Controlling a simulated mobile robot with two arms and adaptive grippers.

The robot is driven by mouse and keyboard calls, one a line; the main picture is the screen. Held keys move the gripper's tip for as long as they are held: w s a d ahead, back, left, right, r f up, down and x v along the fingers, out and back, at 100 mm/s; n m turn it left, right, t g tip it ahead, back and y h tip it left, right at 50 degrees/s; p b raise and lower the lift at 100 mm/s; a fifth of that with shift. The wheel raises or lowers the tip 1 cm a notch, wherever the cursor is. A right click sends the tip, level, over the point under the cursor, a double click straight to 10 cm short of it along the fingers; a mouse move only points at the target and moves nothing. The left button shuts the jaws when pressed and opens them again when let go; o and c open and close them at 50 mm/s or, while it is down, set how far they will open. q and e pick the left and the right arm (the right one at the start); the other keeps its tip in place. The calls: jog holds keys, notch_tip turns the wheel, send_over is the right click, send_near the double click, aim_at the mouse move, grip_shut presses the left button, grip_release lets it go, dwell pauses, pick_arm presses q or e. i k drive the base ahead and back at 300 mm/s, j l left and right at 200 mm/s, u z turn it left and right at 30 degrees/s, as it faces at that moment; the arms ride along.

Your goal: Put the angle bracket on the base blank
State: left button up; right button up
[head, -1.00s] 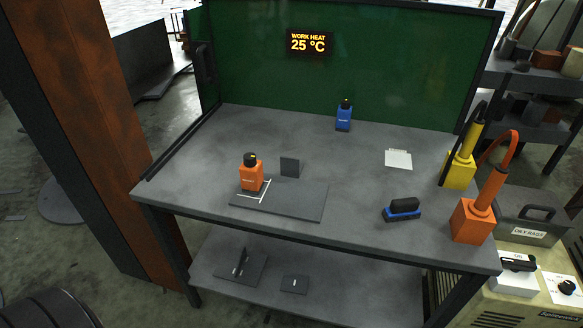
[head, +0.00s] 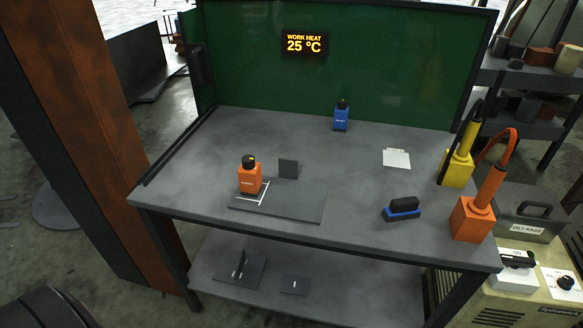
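The base blank (head: 300,205) is a flat dark grey plate lying near the front of the workbench, with white marking lines (head: 262,193) on its left part. A small dark upright plate, which looks like the angle bracket (head: 288,168), stands on the bench just behind the base blank, apart from it. An orange bottle with a black cap (head: 249,177) stands at the left end of the base blank, by the white lines. Neither of my grippers shows in the head view.
A blue bottle (head: 341,117), a white card (head: 396,158) and a blue-black brush-like block (head: 402,209) are on the bench (head: 220,140). Yellow (head: 457,168) and orange (head: 472,218) tool holders stand at the right edge. The lower shelf (head: 340,300) holds dark metal parts.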

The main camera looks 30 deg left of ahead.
aim_at(300, 199)
jog(key=j+z, duration=0.2)
jog(key=j, duration=0.2)
jog(key=k+j+z, duration=0.15)
jog(key=j, duration=0.25)
jog(key=j+z, duration=0.2)
jog(key=j, duration=0.25)
jog(key=k, duration=0.05)
